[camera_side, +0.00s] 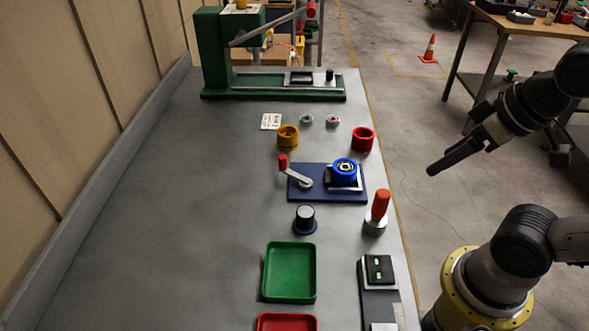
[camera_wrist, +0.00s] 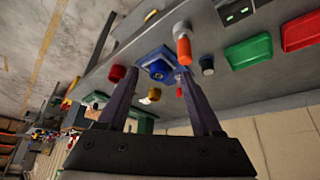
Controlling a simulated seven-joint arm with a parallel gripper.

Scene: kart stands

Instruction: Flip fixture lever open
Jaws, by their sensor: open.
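The blue fixture (camera_side: 320,192) sits mid-table in the side view, with a round blue part (camera_side: 344,170) in its holder on the right. Its lever (camera_side: 293,174) is a light arm with a red knob, pointing up and left from a pivot on the plate. My gripper (camera_side: 431,171) is off the table's right edge, above the floor, well apart from the fixture. In the wrist view my gripper (camera_wrist: 170,78) is open and empty, with the fixture (camera_wrist: 158,65) showing far off between its fingers. A finger partly hides the lever there.
A red-handled tool (camera_side: 380,207), a dark knob (camera_side: 305,217), a yellow cup (camera_side: 288,137) and a red cup (camera_side: 362,139) stand around the fixture. A green tray (camera_side: 289,272) lies in front, a green press (camera_side: 215,55) behind. The table's left side is clear.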

